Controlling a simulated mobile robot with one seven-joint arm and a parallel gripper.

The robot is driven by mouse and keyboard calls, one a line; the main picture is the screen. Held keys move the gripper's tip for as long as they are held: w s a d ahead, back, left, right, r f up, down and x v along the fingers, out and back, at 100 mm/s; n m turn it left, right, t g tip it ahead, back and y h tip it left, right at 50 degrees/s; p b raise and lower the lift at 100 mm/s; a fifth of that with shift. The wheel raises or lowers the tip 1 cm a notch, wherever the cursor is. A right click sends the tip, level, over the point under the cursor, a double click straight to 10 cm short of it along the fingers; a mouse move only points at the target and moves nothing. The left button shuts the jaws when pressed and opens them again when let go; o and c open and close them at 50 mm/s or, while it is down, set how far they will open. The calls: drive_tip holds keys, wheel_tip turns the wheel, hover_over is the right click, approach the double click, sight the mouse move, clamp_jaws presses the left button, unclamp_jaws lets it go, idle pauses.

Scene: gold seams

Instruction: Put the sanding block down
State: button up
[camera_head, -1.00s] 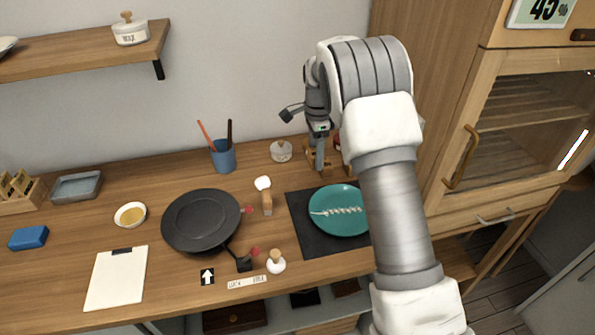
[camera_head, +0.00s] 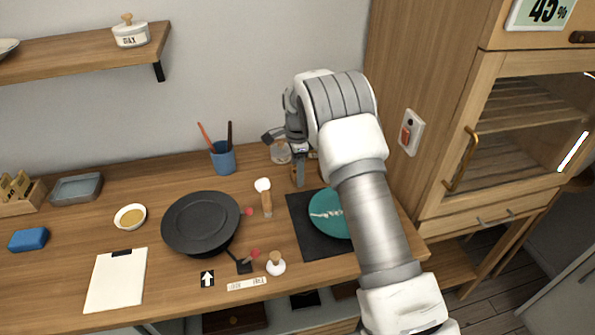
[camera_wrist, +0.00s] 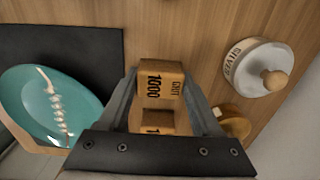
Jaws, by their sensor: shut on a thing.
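The sanding block (camera_wrist: 161,83) is a small wooden block marked GRIT 1000, between the fingers of my gripper (camera_wrist: 160,78) in the wrist view. A second printed wooden face (camera_wrist: 158,122) shows just below it; I cannot tell whether it is part of the same block. In the head view my gripper (camera_head: 299,178) is low at the back of the workbench (camera_head: 180,172), pointing down, behind the dark mat. The block is mostly hidden there by the fingers. I cannot tell whether it touches the bench.
A teal plate with a pale seam (camera_head: 326,215) lies on the dark mat (camera_head: 308,240), partly behind my arm. A white-lidded jar (camera_wrist: 259,67) is close to my gripper.

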drive_tip(key=o, duration=1.2)
drive_tip(key=shift+f, duration=0.15)
drive_tip(key=s+d+r+n+t, duration=0.1)
drive_tip(key=s+d+r+n, duration=0.15)
drive_tip(key=r, duration=0.85)
drive_tip(key=s+d+r+n, duration=0.1)
drive_tip(key=s+r, duration=0.2)
drive_tip(key=r, duration=0.8)
drive_tip(key=s+d+r+n+t, duration=0.2)
drive_tip(key=s+d+r+n, duration=0.2)
drive_tip(key=s+r, duration=0.6)
drive_tip(key=s+d+f+n+t, duration=0.1)
drive_tip(key=s+n, duration=0.1)
drive_tip(key=s, duration=0.5)
drive_tip(key=s+d+f+n, duration=0.1)
drive_tip(key=s+f+n, duration=0.1)
drive_tip(key=s, duration=0.6)
drive_tip(key=s+d+f+n+t, duration=0.1)
drive_tip(key=s+f+n, duration=0.1)
drive_tip(key=s+n, duration=0.2)
drive_tip(key=shift+s+d+t+p, duration=0.2)
drive_tip(key=shift+s+t+p, duration=0.15)
drive_tip(key=shift+s, duration=1.55)
